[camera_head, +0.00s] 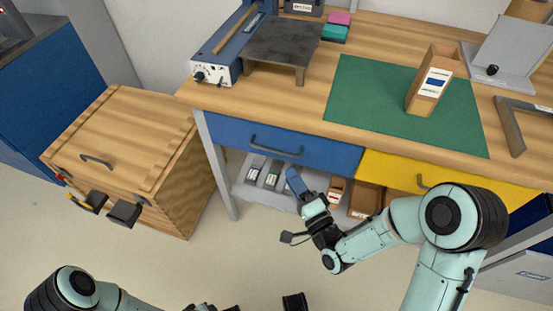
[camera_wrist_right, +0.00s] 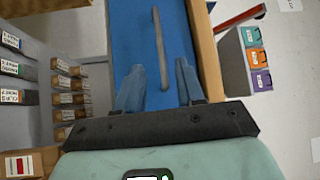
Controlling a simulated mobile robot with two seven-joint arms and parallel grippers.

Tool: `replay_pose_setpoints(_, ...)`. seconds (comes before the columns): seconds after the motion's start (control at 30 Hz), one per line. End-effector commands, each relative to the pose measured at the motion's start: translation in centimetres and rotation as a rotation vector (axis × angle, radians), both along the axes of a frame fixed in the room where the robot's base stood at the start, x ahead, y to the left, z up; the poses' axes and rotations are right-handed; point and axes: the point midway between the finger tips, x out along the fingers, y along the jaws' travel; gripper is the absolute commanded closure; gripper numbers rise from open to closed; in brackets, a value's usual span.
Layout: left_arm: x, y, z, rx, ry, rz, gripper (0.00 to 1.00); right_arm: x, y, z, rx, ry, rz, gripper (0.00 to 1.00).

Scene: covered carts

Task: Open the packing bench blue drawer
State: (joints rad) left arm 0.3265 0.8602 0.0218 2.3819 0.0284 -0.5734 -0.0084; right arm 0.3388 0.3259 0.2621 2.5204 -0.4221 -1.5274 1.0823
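The packing bench's blue drawer (camera_head: 330,154) is closed, flush under the wooden top, with a dark bar handle (camera_head: 276,150) on its front. My right gripper (camera_head: 294,178) is just below and in front of that handle. In the right wrist view the gripper (camera_wrist_right: 160,72) is open, its two blue fingers pointing at the blue drawer front (camera_wrist_right: 125,35). The handle (camera_wrist_right: 159,45) lies lengthwise between the fingers, with gaps on both sides. Of my left arm, only parts show at the lower left and bottom edge; its fingertips are out of view.
A yellow drawer (camera_head: 390,171) adjoins on the right. A shelf (camera_head: 240,188) with bins and boxes lies below the blue drawer. A wooden crate (camera_head: 130,135) stands left of the bench. A green mat (camera_head: 365,105) lies on top. Floor in front is mostly clear.

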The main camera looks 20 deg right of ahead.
Motion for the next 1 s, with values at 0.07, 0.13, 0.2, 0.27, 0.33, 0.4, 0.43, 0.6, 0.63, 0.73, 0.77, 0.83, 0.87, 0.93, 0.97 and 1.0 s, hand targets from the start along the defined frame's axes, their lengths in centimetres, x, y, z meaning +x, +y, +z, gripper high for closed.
replay_pose_setpoints(0.07, 0.5, 0.8, -1.7, 0.015, -0.004, 0.013, 0.57, 1.4, 0.3, 0.0, 0.001, -0.005, 0.001, 0.62)
replay_pose_setpoints(0.13, 0.1, 0.6, -1.4, 0.011, 0.006, 0.011, 0.57, 2.9, 0.6, 0.4, 0.002, -0.005, 0.001, 0.62)
replay_pose_setpoints(0.2, -0.2, 0.6, -1.6, 0.01, 0.014, 0.01, 0.57, 4.2, 0.9, 0.6, 0.002, -0.003, 0.001, 0.62)
replay_pose_setpoints(0.27, -0.4, 0.6, -1.7, 0.009, 0.022, 0.01, 0.57, 5.3, 1.1, 0.8, 0.002, -0.003, 0.001, 0.62)
replay_pose_setpoints(0.33, -0.7, 0.6, -1.9, 0.009, 0.03, 0.01, 0.57, 6.4, 1.4, 1.0, 0.002, -0.003, 0.001, 0.62)
replay_pose_setpoints(0.4, -0.9, 0.7, -2.1, 0.008, 0.038, 0.011, 0.57, 7.2, 1.5, 1.1, 0.002, -0.002, 0.001, 0.62)
replay_pose_setpoints(0.43, -1.0, 0.7, -2.2, 0.008, 0.041, 0.011, 0.57, 7.5, 1.6, 1.1, 0.002, -0.001, 0.0, 0.62)
replay_pose_setpoints(0.6, -1.2, 0.7, -2.3, 0.007, 0.049, 0.011, 0.57, 8.4, 1.7, 1.2, 0.001, 0.0, 0.0, 0.62)
replay_pose_setpoints(0.63, -1.3, 0.7, -2.4, 0.007, 0.05, 0.011, 0.57, 8.4, 1.7, 1.2, 0.001, 0.0, 0.0, 0.62)
replay_pose_setpoints(0.73, -1.3, 0.7, -2.4, 0.007, 0.05, 0.011, 0.57, 8.5, 1.7, 1.2, 0.001, 0.0, 0.0, 0.62)
replay_pose_setpoints(0.77, -1.3, 0.7, -2.4, 0.007, 0.05, 0.011, 0.57, 8.5, 1.7, 1.2, 0.001, 0.0, 0.0, 0.62)
replay_pose_setpoints(0.83, -1.3, 0.7, -2.3, 0.007, 0.05, 0.011, 0.57, 8.5, 1.7, 1.2, 0.001, 0.0, 0.0, 0.62)
replay_pose_setpoints(0.87, -1.3, 0.7, -2.3, 0.007, 0.05, 0.011, 0.57, 8.5, 1.7, 1.2, 0.001, 0.0, 0.0, 0.62)
replay_pose_setpoints(0.93, -1.3, 0.7, -2.3, 0.007, 0.05, 0.011, 0.57, 8.4, 1.7, 1.2, 0.001, 0.0, 0.0, 0.81)
replay_pose_setpoints(0.97, -1.3, 0.7, -2.3, 0.007, 0.05, 0.011, 0.57, 8.4, 1.7, 1.2, 0.001, 0.0, 0.0, 0.91)
replay_pose_setpoints(1.0, -1.3, 0.7, -2.3, 0.007, 0.049, 0.011, 0.57, 8.4, 1.7, 1.2, 0.001, 0.0, 0.0, 1.0)
